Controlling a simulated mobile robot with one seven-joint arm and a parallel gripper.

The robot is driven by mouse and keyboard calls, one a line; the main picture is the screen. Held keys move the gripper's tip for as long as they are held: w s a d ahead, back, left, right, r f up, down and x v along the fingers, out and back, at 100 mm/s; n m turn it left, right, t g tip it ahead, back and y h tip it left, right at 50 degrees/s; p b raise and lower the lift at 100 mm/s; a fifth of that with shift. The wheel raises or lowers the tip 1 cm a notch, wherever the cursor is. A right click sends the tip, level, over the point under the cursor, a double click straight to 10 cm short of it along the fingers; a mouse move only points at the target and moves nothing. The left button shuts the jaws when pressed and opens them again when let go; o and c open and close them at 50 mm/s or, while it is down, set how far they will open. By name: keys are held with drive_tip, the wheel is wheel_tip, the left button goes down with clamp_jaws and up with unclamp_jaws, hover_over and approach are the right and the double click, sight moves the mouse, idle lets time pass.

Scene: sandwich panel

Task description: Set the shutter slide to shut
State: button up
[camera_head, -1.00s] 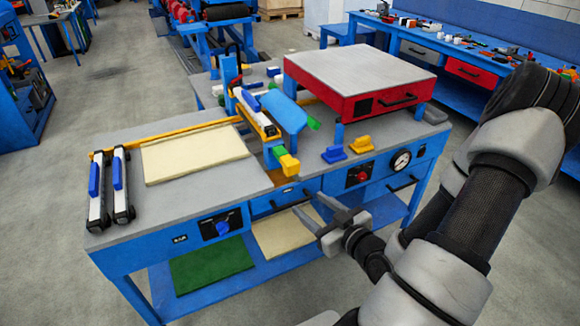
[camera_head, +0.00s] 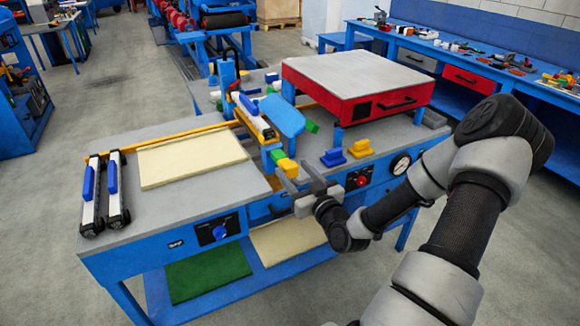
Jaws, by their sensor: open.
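My gripper (camera_head: 299,178) is open and empty, its fingers pointing away at the front edge of the blue workbench (camera_head: 190,213). Its tips are close to a yellow block (camera_head: 287,167) at the front end of the blue-and-yellow rail unit; I cannot tell whether they touch it. A blue knob (camera_head: 333,157) and a yellow knob (camera_head: 360,148) stand to the right on the bench top. No part is readably marked as the shutter slide, so I cannot tell which it is or its setting. My gripper hides part of the front panel.
A red box with a grey top (camera_head: 357,85) stands on the bench's right. A cream panel (camera_head: 192,157) and two roller tools (camera_head: 104,190) lie on the left. A round gauge (camera_head: 400,164) and red button (camera_head: 361,181) are on the front.

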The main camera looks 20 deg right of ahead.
sight(293, 169)
drive_tip(key=shift+w+a, duration=0.1)
drive_tip(key=shift+w, duration=1.45)
drive_tip(key=shift+c, duration=0.3)
